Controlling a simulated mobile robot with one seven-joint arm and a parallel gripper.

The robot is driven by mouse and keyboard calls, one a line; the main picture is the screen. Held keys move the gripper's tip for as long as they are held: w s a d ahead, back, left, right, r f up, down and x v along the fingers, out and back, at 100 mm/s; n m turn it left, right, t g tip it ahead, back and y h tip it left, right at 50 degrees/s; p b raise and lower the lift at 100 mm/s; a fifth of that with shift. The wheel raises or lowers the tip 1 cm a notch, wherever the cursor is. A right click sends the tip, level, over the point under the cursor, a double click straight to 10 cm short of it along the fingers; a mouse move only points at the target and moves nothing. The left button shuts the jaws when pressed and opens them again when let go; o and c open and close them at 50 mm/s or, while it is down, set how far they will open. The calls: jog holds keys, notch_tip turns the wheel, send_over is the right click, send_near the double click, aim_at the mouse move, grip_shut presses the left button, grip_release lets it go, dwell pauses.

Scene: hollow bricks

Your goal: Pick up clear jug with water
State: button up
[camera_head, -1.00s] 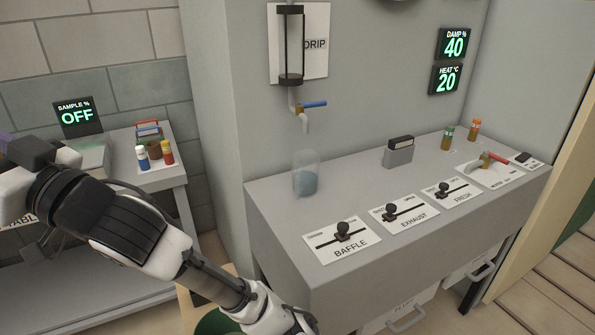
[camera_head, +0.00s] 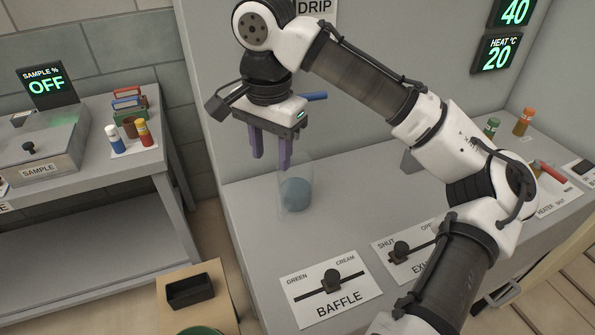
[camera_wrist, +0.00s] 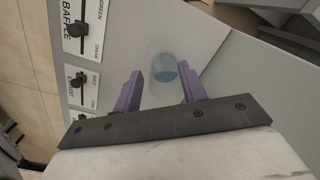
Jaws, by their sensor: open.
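The clear jug (camera_head: 296,187) stands upright on the grey counter, with blue water in its lower part. In the wrist view the jug (camera_wrist: 164,68) lies beyond the fingertips, roughly between them in the picture. My gripper (camera_head: 271,162) points down with its purple fingers apart and empty. In the head view it is above and slightly left of the jug. In the wrist view both fingers (camera_wrist: 158,85) show spread, apart from the jug.
The counter (camera_head: 250,225) carries BAFFLE (camera_head: 331,283) and EXHAUST (camera_head: 401,249) sliders in front of the jug. A blue tap handle (camera_head: 314,97) shows just behind my gripper. A side bench (camera_head: 75,195) with a sample box and small bottles stands left.

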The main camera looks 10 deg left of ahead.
aim_at(280, 199)
jog(key=f, duration=0.8)
jog(key=shift+d+f, duration=0.2)
jog(key=shift+d, duration=0.2)
jog(key=shift+s+d+f+p, duration=0.1)
jog(key=shift+f+p, duration=0.35)
jog(key=shift+f, duration=0.85)
jog(key=shift+s+d+f+p, duration=0.1)
jog(key=shift+f+p, duration=0.3)
jog(key=shift+f, duration=0.9)
jog(key=shift+w, duration=0.1)
grip_shut()
